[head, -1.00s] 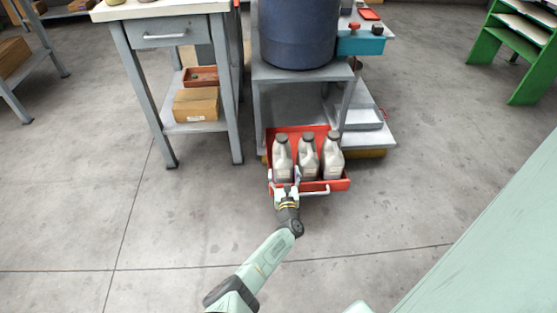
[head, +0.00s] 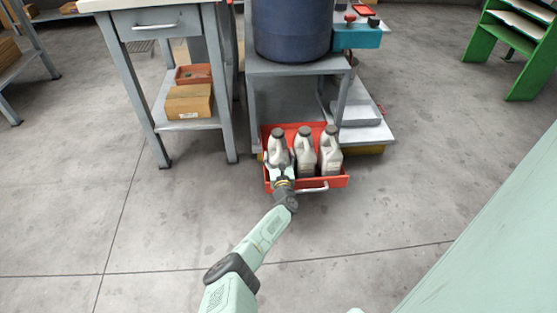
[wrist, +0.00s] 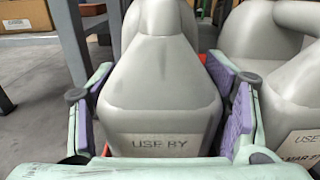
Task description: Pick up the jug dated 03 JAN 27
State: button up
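Three grey jugs with dark caps stand in a red drawer (head: 336,182): the left jug (head: 277,143), the middle jug (head: 304,152) and the right jug (head: 330,152). My gripper (head: 280,166) is at the left jug. In the wrist view, its purple-padded fingers (wrist: 165,115) stand open on either side of that left jug (wrist: 158,85). "USE BY" reads on its front; any date below is hidden by my gripper. The neighbouring jug at right (wrist: 285,100) has a partly cut-off label reading "USE" and "MAR 2…".
The drawer has a pale front handle (head: 312,189) and sits under a grey stand (head: 290,68) bearing a blue drum (head: 292,28). A grey workbench (head: 165,130) with boxes stands at left. The floor in front is clear.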

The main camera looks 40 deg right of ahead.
jog(key=c, duration=1.2)
jog(key=shift+r, duration=0.1)
jog(key=shift+c, duration=0.2)
